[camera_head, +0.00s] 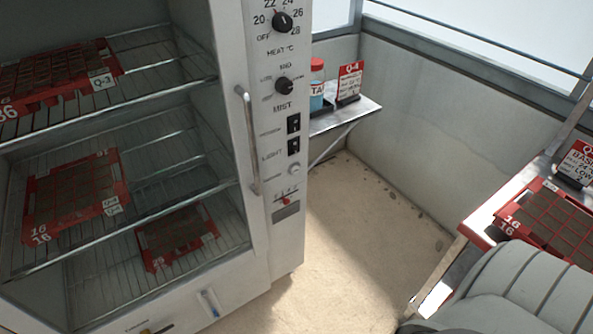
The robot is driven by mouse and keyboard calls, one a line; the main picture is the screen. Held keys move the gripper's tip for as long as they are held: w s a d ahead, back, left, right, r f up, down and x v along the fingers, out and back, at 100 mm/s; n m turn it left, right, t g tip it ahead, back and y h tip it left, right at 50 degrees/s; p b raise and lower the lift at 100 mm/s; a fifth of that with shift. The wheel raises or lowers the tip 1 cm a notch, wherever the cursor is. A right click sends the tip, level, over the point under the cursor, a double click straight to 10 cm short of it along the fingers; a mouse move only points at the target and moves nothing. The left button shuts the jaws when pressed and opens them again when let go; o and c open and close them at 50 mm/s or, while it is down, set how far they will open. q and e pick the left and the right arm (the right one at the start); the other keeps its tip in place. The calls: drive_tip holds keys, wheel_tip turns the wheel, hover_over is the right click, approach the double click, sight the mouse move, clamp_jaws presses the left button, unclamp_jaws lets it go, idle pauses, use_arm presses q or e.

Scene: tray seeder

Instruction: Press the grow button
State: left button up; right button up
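A tall light-grey cabinet (229,40) stands at the left, with a control panel (262,105) on its right-hand front post. From top to bottom the panel carries a heat dial (283,21), a mist dial (284,85), two black rocker switches (293,134) by the word LIGHT, a small round pale button (295,169) and a red-tipped control (285,200). The word grow is not legible, so I cannot tell for certain that the round button is the grow button. Neither gripper is in view, and nothing covers the panel.
Red seed trays (75,205) sit on the cabinet's wire shelves. A vertical handle (248,140) stands out left of the panel. A wall shelf (345,115) holds a red-capped jar (317,85). A bench with a red tray (545,215) is at right. The floor (350,240) between is clear.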

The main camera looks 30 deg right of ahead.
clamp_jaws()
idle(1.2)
